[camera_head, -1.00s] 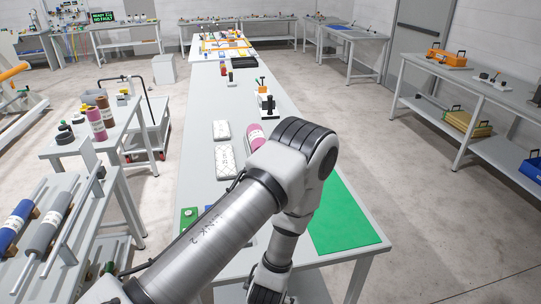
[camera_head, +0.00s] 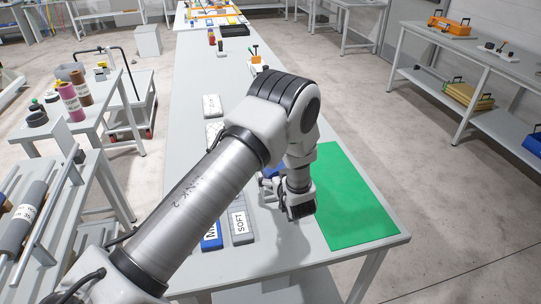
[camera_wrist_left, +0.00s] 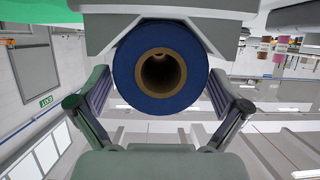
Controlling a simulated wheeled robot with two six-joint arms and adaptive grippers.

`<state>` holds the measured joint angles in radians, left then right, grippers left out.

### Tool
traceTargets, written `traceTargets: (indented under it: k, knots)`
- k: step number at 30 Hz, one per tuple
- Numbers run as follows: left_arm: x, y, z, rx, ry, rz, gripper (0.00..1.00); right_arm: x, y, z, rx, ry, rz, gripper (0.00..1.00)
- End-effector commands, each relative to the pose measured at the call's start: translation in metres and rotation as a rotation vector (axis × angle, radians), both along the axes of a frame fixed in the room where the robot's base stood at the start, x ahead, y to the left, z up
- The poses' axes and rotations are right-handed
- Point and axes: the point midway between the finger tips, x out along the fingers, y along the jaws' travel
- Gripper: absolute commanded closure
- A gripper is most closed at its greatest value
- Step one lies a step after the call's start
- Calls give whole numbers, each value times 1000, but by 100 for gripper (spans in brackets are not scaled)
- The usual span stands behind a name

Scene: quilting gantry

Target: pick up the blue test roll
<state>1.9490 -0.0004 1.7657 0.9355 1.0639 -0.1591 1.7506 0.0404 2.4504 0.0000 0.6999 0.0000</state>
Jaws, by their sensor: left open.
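The blue test roll (camera_wrist_left: 190,92) shows end-on in the left wrist view, with a hollow brown cardboard core. My left gripper (camera_wrist_left: 160,98) is open, with one finger on each side of the roll's lower part. Gaps seem to show at the fingers; contact cannot be told. In the head view, my left gripper (camera_head: 268,184) is low over the long grey table, left of the green mat. A small patch of blue (camera_head: 272,171) shows beside it, mostly hidden by my arm. My right gripper is not in view.
The green mat (camera_head: 350,200) covers the table's right front. A grey block marked SOFT (camera_head: 239,228) and a blue block (camera_head: 211,240) lie left of the gripper. White packets (camera_head: 213,106) lie farther back. Pink (camera_head: 71,103) and brown (camera_head: 82,87) rolls stand on the left table.

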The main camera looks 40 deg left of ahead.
Motion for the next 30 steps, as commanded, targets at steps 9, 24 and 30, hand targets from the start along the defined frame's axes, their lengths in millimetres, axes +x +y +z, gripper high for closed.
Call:
traceTargets:
  k: [9, 24, 30]
  knots:
    - [10, 11, -7, 1, 0, -1, 0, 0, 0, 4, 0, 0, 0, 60]
    - [10, 11, -6, 0, 1, -1, 69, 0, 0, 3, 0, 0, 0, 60]
    - [10, 11, 5, 0, -1, -2, 69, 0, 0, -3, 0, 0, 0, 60]
